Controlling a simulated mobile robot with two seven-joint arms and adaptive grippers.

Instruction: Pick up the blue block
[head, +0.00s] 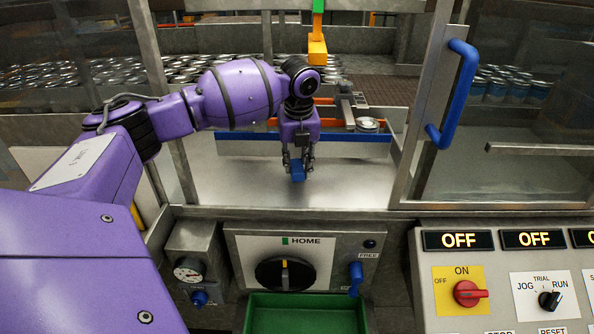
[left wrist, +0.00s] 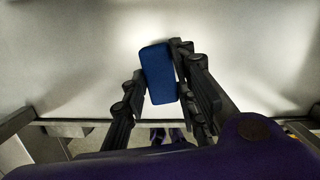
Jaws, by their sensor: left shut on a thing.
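The blue block (head: 298,173) is small and sits between the fingertips of my left gripper (head: 298,163), over the bare metal plate (head: 240,185) in the machine opening. In the left wrist view the blue block (left wrist: 158,73) is tilted a little, with dark fingers on both sides of it. My left gripper (left wrist: 160,88) is shut on it there. Whether the block touches the plate or hangs just above it I cannot tell. My right gripper is not in view.
A blue rail (head: 350,136) and orange bars lie behind the gripper. A metal-framed door with a blue handle (head: 458,92) stands to the right. Below are the HOME dial (head: 285,273), a green tray (head: 305,299) and a switch panel (head: 505,262). The plate around the block is clear.

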